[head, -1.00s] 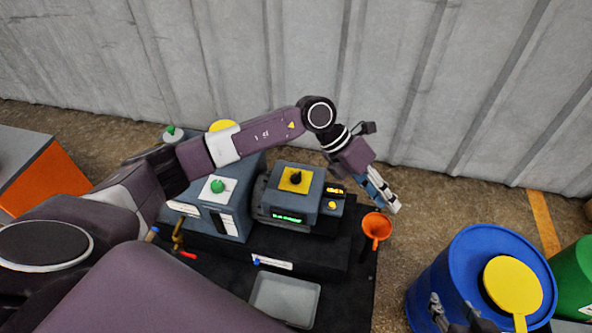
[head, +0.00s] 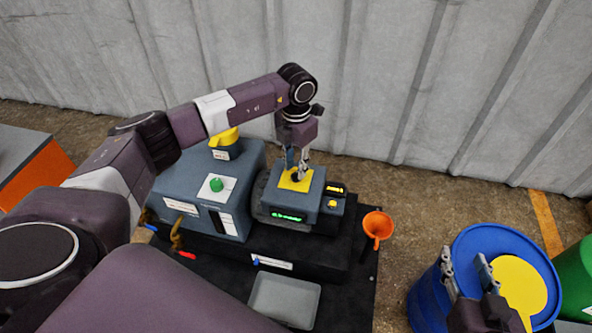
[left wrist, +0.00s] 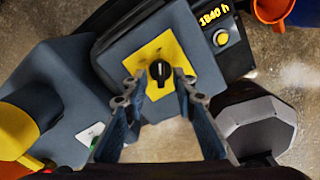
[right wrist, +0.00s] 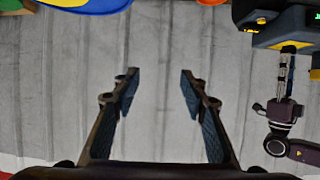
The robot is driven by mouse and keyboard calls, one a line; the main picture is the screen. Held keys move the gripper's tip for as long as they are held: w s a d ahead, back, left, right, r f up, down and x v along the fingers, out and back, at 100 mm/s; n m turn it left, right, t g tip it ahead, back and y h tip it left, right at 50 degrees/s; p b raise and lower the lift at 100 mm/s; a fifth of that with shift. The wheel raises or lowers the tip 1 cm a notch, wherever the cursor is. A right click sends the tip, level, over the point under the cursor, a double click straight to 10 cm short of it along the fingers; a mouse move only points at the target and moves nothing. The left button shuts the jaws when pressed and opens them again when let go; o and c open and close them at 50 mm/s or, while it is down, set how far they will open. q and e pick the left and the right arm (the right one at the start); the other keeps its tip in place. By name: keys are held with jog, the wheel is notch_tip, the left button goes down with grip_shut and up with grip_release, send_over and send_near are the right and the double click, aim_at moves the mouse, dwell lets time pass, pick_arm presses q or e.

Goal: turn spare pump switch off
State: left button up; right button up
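A black rotary switch (left wrist: 159,70) sits on a yellow plate (left wrist: 143,50) on top of a grey-blue pump box. In the head view the box (head: 282,202) carries a green-lit display, and the switch is partly hidden. In the left wrist view its white mark points roughly along the picture's vertical. My left gripper (head: 297,166) points down over the plate. In the left wrist view its fingers (left wrist: 160,88) are apart, one on each side of the switch; contact cannot be told. My right gripper (head: 466,262) is open and empty near the blue barrel; its fingers are apart in the right wrist view (right wrist: 157,85).
A larger grey-blue unit (head: 238,210) with a green knob (head: 216,184) and a yellow handle (head: 224,137) stands left of the box. An orange funnel (head: 377,225), a grey tray (head: 285,301) and a blue barrel (head: 500,240) are nearby. A corrugated wall stands behind.

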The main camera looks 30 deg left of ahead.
pick_arm(q)
jog(key=shift+f, duration=0.7)
pick_arm(e)
jog(key=shift+w+a+r+t, duration=0.15)
jog(key=shift+w+r+t, duration=0.1)
jog(key=shift+r, duration=0.25)
jog(key=shift+w+a+r+t, duration=0.1)
jog(key=shift+w+r+t, duration=0.1)
jog(key=shift+r, duration=0.25)
pick_arm(q)
grip_shut()
